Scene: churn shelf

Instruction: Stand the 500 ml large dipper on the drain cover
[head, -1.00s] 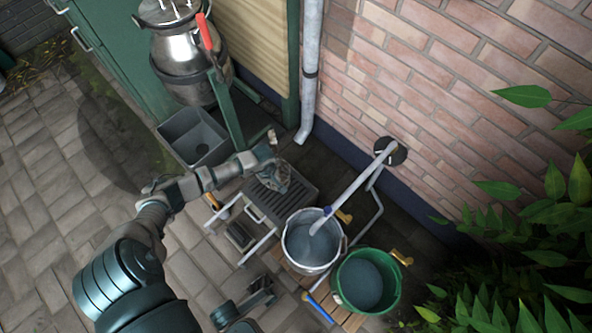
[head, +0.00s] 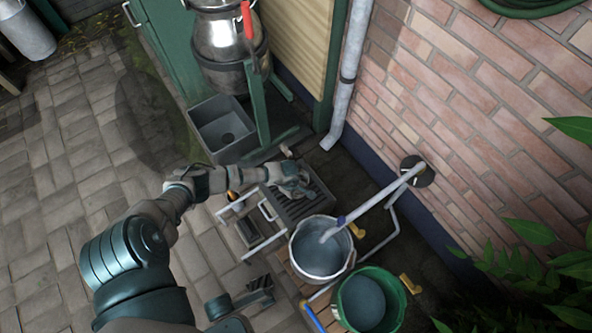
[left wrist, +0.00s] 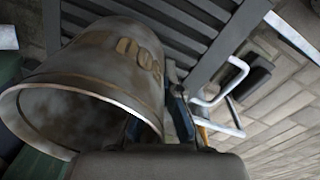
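The large dipper (left wrist: 95,75) is a worn grey metal cup with a "500" mark. In the left wrist view it is tilted, its open mouth facing the lower left. My left gripper (left wrist: 158,122) has one finger at the cup's mouth and one outside its wall, and seems shut on it. The drain cover (head: 298,211) is a dark slatted grate beside the white bucket; its slats (left wrist: 190,28) also show behind the cup. In the head view my left gripper (head: 287,179) hides part of the cover. Contact between dipper and cover cannot be told. My right gripper (head: 262,290) is low, apart from these.
A white bucket (head: 296,262) under a pipe and a green bucket (head: 343,314) stand right of the cover. A grey basin (head: 203,114) and a metal churn (head: 214,40) are behind. White rails (head: 228,203) flank the cover's left. Paving at left is clear.

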